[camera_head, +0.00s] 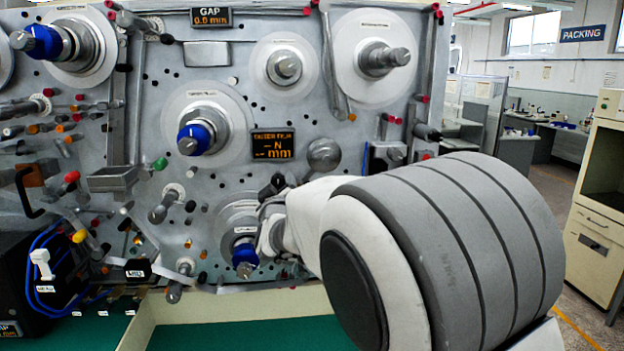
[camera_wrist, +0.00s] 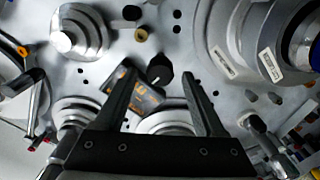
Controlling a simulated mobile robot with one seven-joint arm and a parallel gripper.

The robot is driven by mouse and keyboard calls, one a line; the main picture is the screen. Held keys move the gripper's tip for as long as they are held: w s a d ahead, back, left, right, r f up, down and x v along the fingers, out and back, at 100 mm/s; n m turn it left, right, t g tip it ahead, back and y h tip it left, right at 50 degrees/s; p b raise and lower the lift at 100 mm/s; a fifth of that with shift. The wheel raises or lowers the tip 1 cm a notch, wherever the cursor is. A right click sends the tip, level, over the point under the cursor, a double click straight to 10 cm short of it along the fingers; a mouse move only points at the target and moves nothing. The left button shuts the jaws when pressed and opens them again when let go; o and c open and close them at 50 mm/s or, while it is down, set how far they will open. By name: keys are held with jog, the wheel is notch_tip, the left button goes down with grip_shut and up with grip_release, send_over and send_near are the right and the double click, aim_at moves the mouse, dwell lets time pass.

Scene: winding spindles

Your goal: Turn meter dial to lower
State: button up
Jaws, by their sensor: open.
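A black round dial (camera_wrist: 159,70) with a small light mark shows on the grey machine panel in the wrist view. Beside it is a dark display (camera_wrist: 146,97) with orange characters, partly covered by my left finger. My gripper (camera_wrist: 160,77) is open, with its two fingers pointing at the panel on either side of the dial. I see no clear contact with the dial. In the head view my gripper (camera_head: 273,188) is at the lower middle of the panel, mostly hidden by my arm. I cannot make out the dial there.
A tension display (camera_head: 272,145) and a gap display (camera_head: 210,17) are on the panel. Spindles with blue knobs (camera_head: 196,138) and a grey spindle (camera_head: 384,58) stick out around my gripper. A lower blue-knobbed spindle (camera_head: 245,258) is close to my wrist. An open aisle is at the right.

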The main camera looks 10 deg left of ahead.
aim_at(277, 185)
jog(key=shift+x, duration=1.8)
jog(key=shift+c, duration=0.2)
grip_shut()
